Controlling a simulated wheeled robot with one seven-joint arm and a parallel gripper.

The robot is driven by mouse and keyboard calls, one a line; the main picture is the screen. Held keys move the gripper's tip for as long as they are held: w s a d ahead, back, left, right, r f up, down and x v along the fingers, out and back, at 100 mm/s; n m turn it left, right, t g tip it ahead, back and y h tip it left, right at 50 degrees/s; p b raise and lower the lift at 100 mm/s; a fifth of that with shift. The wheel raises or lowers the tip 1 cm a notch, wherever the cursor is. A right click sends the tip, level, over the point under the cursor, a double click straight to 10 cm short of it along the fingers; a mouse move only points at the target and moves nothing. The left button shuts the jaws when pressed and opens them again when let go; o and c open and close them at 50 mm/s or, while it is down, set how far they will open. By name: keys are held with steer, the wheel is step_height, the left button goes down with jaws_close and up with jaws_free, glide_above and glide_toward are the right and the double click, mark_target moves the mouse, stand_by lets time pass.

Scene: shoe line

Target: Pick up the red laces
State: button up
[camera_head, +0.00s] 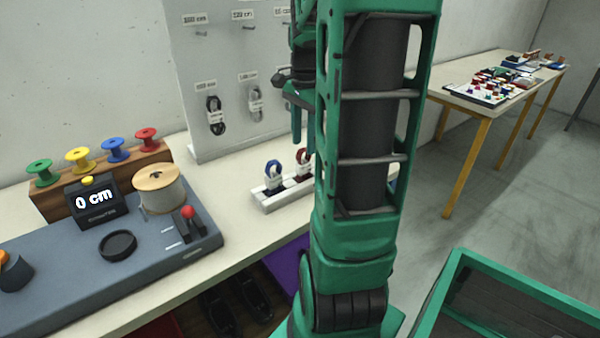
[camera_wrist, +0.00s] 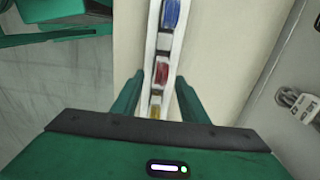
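The red laces (camera_head: 303,157), a small coiled bundle with a white band, stand in a white holder (camera_head: 268,202) on the table, just left of my arm. In the wrist view the red laces (camera_wrist: 161,74) lie in the narrow white holder, ahead of and roughly between my fingers. My gripper (camera_wrist: 169,75) is open and empty, its two green fingers apart on either side of the holder. In the head view my arm hides part of the holder and whatever stands farther right on it.
Blue laces (camera_head: 273,175) stand beside the red ones; yellow laces (camera_wrist: 154,111) show on the other side. A grey pegboard (camera_head: 225,90) with hanging laces rises behind. A measuring machine (camera_head: 110,260) and coloured spools (camera_head: 115,150) occupy the left.

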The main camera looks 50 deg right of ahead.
mark_target(303, 161)
steer(key=shift+w+d+f, duration=0.1)
steer(key=shift+w+f, duration=0.05)
steer(key=shift+f, duration=4.05)
jaws_close()
